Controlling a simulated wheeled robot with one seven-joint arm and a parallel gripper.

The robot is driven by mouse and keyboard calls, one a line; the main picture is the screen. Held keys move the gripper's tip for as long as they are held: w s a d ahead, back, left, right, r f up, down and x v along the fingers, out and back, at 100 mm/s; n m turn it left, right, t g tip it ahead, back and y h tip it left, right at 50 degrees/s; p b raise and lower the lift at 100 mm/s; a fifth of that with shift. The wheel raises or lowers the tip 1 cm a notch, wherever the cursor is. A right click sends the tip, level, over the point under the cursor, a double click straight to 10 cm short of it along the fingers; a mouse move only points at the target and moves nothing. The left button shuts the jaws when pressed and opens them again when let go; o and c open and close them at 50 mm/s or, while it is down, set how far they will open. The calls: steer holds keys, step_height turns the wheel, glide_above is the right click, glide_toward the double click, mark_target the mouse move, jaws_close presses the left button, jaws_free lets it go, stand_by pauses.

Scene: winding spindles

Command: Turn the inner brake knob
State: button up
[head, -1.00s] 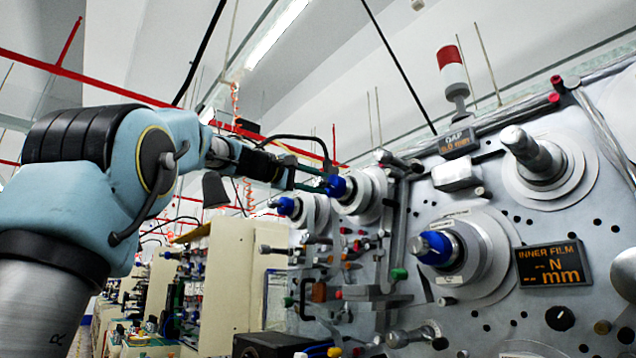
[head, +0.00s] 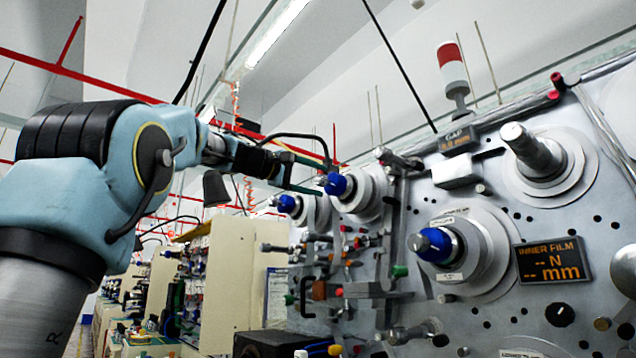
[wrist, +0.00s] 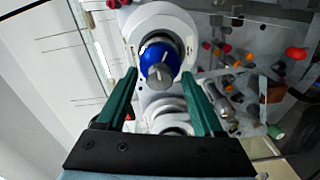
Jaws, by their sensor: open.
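My gripper (head: 318,179) is open, with its two green fingers in front of a blue spindle hub (head: 339,186) on the grey machine panel. In the wrist view, the fingers of my gripper (wrist: 160,73) stand to the left and right of the hub (wrist: 172,52). A grey knob (wrist: 160,76) with a pale pointer line sits on the hub's end, between the fingertips in the picture. No contact shows, and the depth is hard to judge. No label marks which knob is the inner brake knob.
Another blue hub (head: 288,204) sits left of it, and a larger one (head: 437,245) stands right, near the "INNER FILM" display (head: 551,262). Small rollers and coloured knobs, including a green one (head: 399,271), stick out below.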

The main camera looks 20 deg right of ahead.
steer(key=b+v, duration=0.3)
steer(key=v, duration=0.6)
steer(key=shift+s+a+b, duration=0.15)
steer(key=shift+a+b, duration=0.2)
steer(key=shift+a, duration=0.05)
